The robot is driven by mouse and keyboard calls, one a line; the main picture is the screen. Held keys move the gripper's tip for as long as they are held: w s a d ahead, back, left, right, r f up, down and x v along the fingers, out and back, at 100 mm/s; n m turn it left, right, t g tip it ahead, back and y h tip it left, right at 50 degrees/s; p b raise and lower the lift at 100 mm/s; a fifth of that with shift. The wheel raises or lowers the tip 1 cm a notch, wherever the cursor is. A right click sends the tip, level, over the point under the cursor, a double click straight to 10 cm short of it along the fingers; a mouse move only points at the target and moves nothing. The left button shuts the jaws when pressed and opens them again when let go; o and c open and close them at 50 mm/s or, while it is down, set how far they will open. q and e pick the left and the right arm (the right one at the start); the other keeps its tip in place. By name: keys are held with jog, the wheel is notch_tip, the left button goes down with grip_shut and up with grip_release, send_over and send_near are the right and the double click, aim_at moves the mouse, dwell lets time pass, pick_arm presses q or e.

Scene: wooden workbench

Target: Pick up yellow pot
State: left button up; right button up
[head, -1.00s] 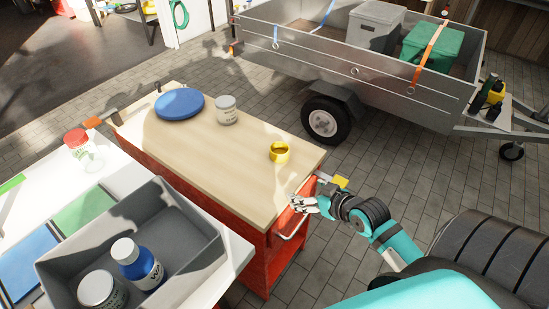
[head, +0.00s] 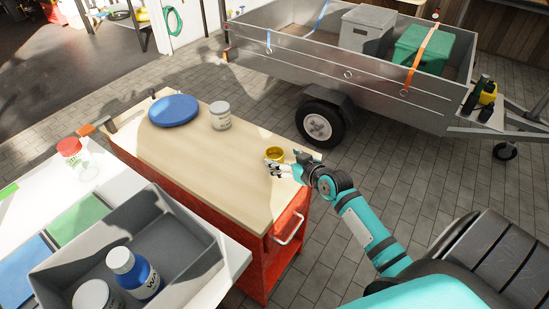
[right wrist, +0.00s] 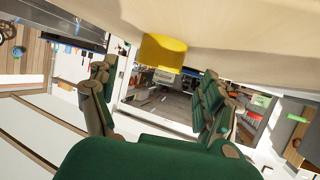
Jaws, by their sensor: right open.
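The yellow pot (head: 275,153) stands upright on the wooden top of the red workbench (head: 190,150), near its right end. In the right wrist view the yellow pot (right wrist: 163,52) shows ahead, between and beyond the fingertips. My right gripper (head: 272,168) is open and empty, just in front of the pot. In the head view its fingers overlap the pot's lower front; I cannot tell whether they touch it. The right wrist view shows the two green finger sets (right wrist: 155,95) spread apart. My left gripper is not in view.
A grey bin (head: 190,255) with a blue bottle (head: 133,272) is on the white table at front left. A metal trailer (head: 370,85) stands behind.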

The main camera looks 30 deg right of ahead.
aim_at(270, 151)
jog(key=x, duration=0.5)
jog(key=shift+w, duration=0.25)
jog(key=shift+s, duration=0.1)
jog(key=c, duration=1.1)
